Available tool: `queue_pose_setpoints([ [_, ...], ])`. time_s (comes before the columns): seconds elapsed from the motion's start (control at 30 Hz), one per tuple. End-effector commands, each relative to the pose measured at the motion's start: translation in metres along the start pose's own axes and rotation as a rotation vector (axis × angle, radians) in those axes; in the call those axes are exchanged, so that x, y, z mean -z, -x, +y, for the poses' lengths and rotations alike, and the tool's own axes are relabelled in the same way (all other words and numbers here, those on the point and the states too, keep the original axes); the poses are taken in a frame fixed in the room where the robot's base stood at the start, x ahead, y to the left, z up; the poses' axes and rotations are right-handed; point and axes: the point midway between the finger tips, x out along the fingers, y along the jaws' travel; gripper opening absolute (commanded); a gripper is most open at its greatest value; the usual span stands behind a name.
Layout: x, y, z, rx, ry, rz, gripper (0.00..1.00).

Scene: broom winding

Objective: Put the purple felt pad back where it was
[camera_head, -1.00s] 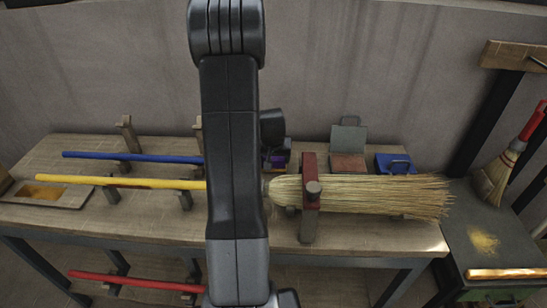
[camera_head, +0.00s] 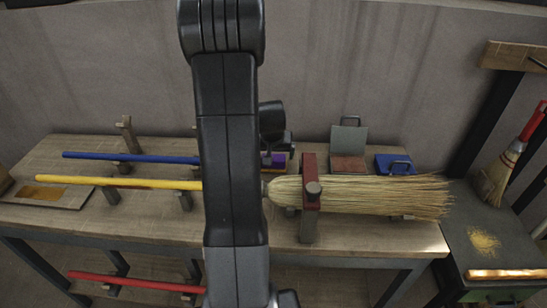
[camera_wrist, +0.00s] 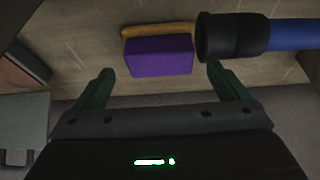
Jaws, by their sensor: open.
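The purple felt pad (camera_wrist: 160,57) is a small block on the wooden bench, and a tan-orange strip shows along its far edge in the wrist view. In the head view the pad (camera_head: 279,159) is partly hidden behind my arm and gripper. My gripper (camera_wrist: 159,78) is open, with one green finger to each side of the pad's near edge in the picture. Whether the fingers touch the pad or the bench cannot be told.
The black end of the blue handle (camera_wrist: 232,37) lies close to the pad and one finger. An open box with a reddish pad (camera_head: 348,162) and a blue box (camera_head: 395,165) stand to the right. The clamped broom (camera_head: 370,194) lies in front.

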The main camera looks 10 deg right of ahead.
Motion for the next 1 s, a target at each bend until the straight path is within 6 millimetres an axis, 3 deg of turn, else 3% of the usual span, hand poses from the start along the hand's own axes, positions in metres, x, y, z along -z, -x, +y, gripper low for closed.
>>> queue_pose_setpoints([
  [0.2, 0.001, 0.041, 0.000, 0.001, -0.001, 0.005, 0.94],
  [0.43, 0.000, 0.072, 0.000, 0.000, 0.000, 0.002, 0.94],
  [0.6, 0.000, 0.082, 0.000, 0.000, 0.000, 0.001, 0.94],
  [1.0, 0.000, 0.084, 0.000, 0.000, 0.000, 0.000, 0.94],
])
